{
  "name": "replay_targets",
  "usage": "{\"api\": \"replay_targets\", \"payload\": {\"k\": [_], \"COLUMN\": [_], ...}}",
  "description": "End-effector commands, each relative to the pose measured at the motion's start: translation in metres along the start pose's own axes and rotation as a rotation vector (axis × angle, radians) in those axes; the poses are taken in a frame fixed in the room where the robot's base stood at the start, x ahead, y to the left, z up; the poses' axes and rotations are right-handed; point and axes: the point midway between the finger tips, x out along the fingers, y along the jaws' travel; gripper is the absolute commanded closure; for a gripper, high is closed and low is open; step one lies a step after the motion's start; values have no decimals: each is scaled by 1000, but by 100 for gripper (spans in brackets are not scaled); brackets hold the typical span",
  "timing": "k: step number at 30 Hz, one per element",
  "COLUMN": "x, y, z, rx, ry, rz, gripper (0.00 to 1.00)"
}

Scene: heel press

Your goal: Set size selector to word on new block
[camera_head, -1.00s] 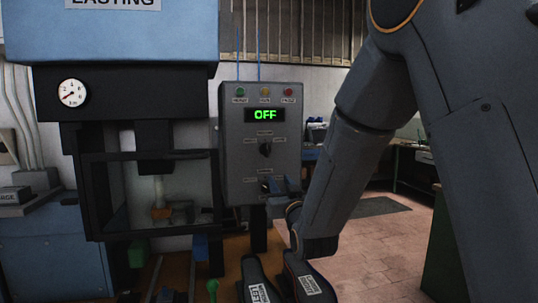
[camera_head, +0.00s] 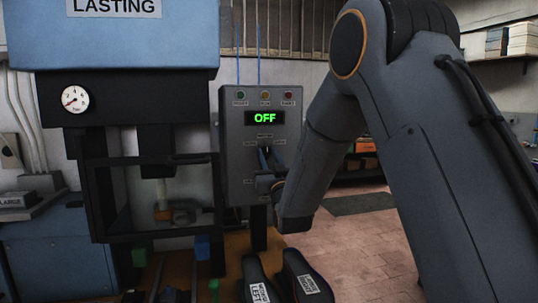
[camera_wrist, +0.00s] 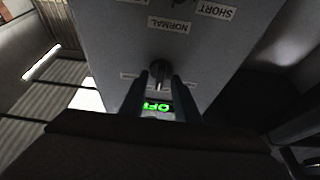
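The grey control panel (camera_head: 235,150) stands beside the press, its display (camera_head: 265,118) reading OFF in green. My gripper (camera_head: 266,160) is in front of the panel's upper knob, which it hides in the head view. The wrist view shows the panel upside down: my open fingers (camera_wrist: 159,85) are on either side of the upper knob (camera_wrist: 159,70), contact unclear. Labels around this knob are too small to read. Part of a lower selector (camera_wrist: 180,3) shows at the top edge, by labels NORMAL and SHORT. A grey block (camera_head: 16,201) labelled LARGE sits at far left.
The press marked LASTING (camera_head: 120,40) stands left of the panel, with a round gauge (camera_head: 75,99) and a dark frame. Two black shoe-shaped pieces (camera_head: 296,268) with labels stand at the front. Open floor (camera_head: 350,240) lies to the right.

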Motion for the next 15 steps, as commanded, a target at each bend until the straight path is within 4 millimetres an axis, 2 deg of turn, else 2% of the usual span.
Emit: {"api": "replay_targets", "payload": {"k": [6,11,15], "x": [0,0,0], "y": [0,0,0], "z": [0,0,0], "rx": [0,0,0], "ry": [-1,0,0], "rz": [0,0,0], "gripper": [71,98,100]}}
